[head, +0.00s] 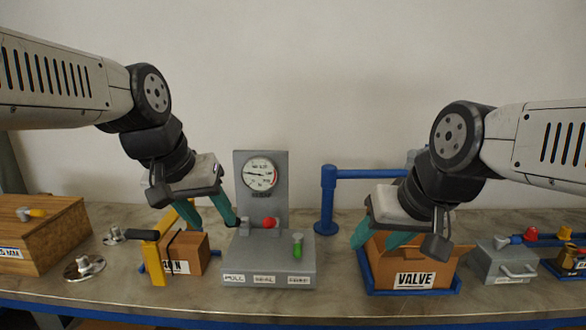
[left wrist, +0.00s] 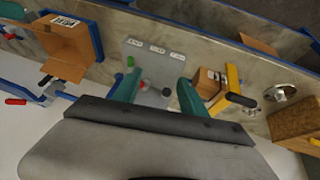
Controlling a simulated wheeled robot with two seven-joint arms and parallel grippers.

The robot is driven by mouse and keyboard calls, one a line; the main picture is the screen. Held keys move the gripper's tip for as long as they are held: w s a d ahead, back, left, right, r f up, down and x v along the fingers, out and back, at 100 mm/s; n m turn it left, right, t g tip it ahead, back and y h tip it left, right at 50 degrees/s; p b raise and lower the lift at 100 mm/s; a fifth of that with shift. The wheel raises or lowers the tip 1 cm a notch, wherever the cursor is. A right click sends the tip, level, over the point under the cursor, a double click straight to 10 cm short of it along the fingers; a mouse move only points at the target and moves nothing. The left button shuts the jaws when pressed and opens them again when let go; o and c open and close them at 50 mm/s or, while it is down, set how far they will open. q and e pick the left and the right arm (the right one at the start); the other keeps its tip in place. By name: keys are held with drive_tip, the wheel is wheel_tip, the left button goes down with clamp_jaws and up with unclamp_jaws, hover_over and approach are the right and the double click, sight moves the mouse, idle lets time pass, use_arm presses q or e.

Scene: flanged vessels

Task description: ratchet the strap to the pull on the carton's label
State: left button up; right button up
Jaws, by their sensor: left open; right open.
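The small strapped carton (head: 194,252) stands left of centre, with a white label (head: 176,267) that the yellow frame partly covers; only its end, like an N, can be read. A thin dark strap (head: 170,240) runs over it. The yellow frame (head: 155,262) stands at its left side with a black handle (head: 142,235). The grey gauge stand (head: 268,262) carries a round dial (head: 260,174), a red knob and a green knob. My left gripper (head: 216,224) is open and empty between carton and stand; its wrist view shows the carton (left wrist: 207,84). My right gripper (head: 378,243) is open over the VALVE box.
The open VALVE box (head: 415,281) sits in a blue tray at right. A blue post (head: 326,200) with a rail stands behind. A grey lidded case (head: 506,266) is further right. A wooden crate (head: 45,240) and metal flanges (head: 84,267) lie left.

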use_arm(q)
drive_tip(key=shift+t, duration=0.5)
drive_tip(key=s, duration=0.1)
drive_tip(key=s+f, duration=0.2)
drive_tip(key=shift+s+d+f, duration=0.2)
drive_tip(key=shift+s+d, duration=0.2)
idle(0.6)
